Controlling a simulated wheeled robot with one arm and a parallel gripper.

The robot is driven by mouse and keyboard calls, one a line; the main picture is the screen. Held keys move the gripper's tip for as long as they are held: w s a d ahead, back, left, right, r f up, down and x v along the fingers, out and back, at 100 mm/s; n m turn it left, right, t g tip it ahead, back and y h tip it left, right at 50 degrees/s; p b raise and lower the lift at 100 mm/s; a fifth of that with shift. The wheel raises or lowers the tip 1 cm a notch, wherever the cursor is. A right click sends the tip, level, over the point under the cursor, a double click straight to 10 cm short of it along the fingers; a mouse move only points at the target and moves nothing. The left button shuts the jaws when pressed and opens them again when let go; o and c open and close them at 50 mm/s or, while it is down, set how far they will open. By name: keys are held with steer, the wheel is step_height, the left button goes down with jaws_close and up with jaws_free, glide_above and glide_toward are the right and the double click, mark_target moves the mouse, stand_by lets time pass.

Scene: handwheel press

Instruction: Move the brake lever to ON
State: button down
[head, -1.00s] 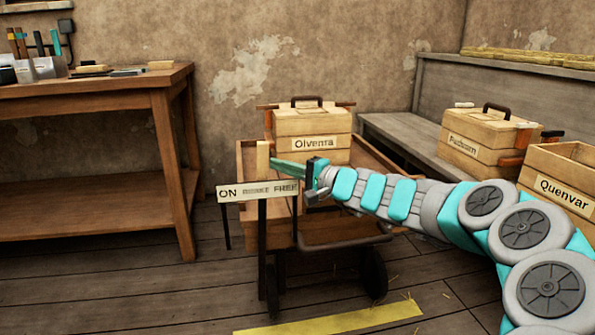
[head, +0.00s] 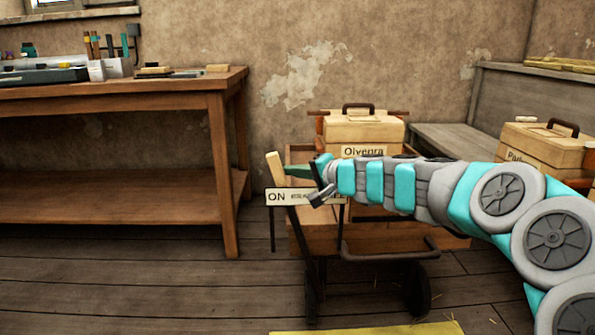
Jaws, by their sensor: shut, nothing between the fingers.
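The brake lever (head: 275,170) has a pale wooden grip on a dark rod. It leans to the left, its grip above the ON end of the sign. The pale brake sign (head: 276,197) reads ON at its left; its right part is largely hidden by my arm. The lever belongs to a wooden cart (head: 305,235) with dark wheels.
A crate labelled Olvenra (head: 362,128) sits on the cart, partly behind my arm. A workbench (head: 110,95) with tools stands at left. Another crate (head: 545,143) sits on a grey bench at right. A yellow floor strip (head: 370,328) lies in front.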

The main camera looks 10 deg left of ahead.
steer(key=shift+s+a+f, duration=0.25)
steer(key=shift+s+a, duration=0.1)
steer(key=shift+a, duration=0.1)
steer(key=s+d+r, duration=0.1)
steer(key=d, duration=0.5)
steer(key=s+d+r+p, duration=0.1)
steer(key=s+d+r, duration=0.1)
steer(key=d, duration=0.5)
steer(key=shift+r+p, duration=0.25)
steer(key=shift+p, duration=0.05)
steer(key=shift+s, duration=0.1)
